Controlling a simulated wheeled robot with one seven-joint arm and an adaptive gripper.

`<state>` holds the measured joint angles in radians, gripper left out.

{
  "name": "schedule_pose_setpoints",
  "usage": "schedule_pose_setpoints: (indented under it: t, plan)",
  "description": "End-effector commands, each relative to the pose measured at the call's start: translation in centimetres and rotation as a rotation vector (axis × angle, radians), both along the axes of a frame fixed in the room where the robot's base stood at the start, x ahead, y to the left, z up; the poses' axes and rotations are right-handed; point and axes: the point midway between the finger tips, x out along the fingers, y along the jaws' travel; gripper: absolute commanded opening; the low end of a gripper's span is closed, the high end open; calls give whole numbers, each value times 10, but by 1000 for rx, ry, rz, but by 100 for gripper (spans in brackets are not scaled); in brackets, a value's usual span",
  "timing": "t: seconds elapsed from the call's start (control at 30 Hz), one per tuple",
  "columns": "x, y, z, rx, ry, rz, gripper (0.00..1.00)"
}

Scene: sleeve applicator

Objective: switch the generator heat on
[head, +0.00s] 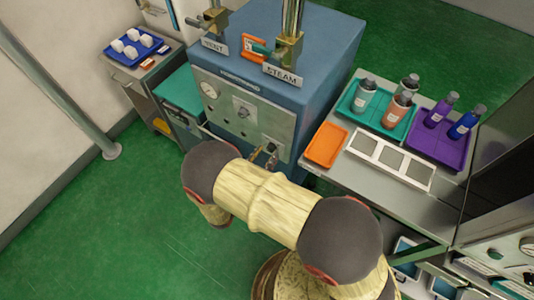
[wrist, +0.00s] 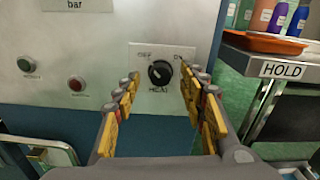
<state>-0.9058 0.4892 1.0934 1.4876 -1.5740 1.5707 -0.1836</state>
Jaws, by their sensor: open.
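The generator is a blue cabinet (head: 310,62) with a pale metal control panel (head: 262,128). In the wrist view, the black round heat knob (wrist: 160,73) sits on a light plate marked OFF at upper left and HEAT below. Its white mark seems to point up and left, towards OFF. The knob also shows small in the head view (head: 242,112). My gripper (wrist: 161,84) is open and empty, its yellow-padded fingers on either side of the knob in the picture. Contact cannot be told. In the head view my arm hides much of the gripper.
A green button (wrist: 26,65) and a red button (wrist: 77,84) are left of the knob. Right of the generator, a bench (head: 330,172) holds an orange tray (head: 326,146) and trays of bottles. A HOLD sign (wrist: 281,69) hangs on its edge. Brass STEAM and VENT valves stand on top.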

Motion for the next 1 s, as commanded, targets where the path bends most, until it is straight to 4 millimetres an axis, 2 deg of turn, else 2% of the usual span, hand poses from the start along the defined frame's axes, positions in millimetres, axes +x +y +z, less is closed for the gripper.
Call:
schedule_pose_setpoints:
  t: [0.17,0.43,1.0]
  plan:
    - [8,-6,0,0,0,-1,42]
    - [8,-7,0,0,0,0,41]
    - [8,-7,0,0,0,0,9]
